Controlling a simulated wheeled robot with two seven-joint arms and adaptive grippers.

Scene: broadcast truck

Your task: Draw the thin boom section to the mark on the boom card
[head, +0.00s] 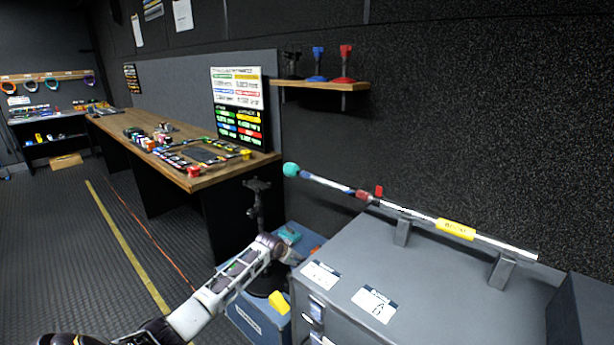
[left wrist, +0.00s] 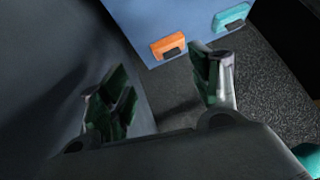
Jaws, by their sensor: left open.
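The boom pole (head: 408,210) lies on two grey cradles on the cabinet top. It has a teal ball (head: 291,170) at its far left end, a thin silver section (head: 325,183), a red collar (head: 363,195) with a red lever (head: 379,190), and a yellow label (head: 456,229). Two white cards, one (head: 320,275) and another (head: 374,304), lie on the cabinet; I cannot tell which is the boom card or read a mark. My left gripper (head: 292,256) is below and apart from the boom. Its fingers (left wrist: 160,95) are open and empty in the left wrist view. My right gripper is not seen.
A grey cabinet (head: 440,300) fills the lower right. A blue case (head: 246,318) stands beside it; orange (left wrist: 170,44) and teal (left wrist: 231,17) latches show in the left wrist view. A black stand (head: 256,205) is close to my left arm. A wall shelf (head: 325,86) hangs above the boom.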

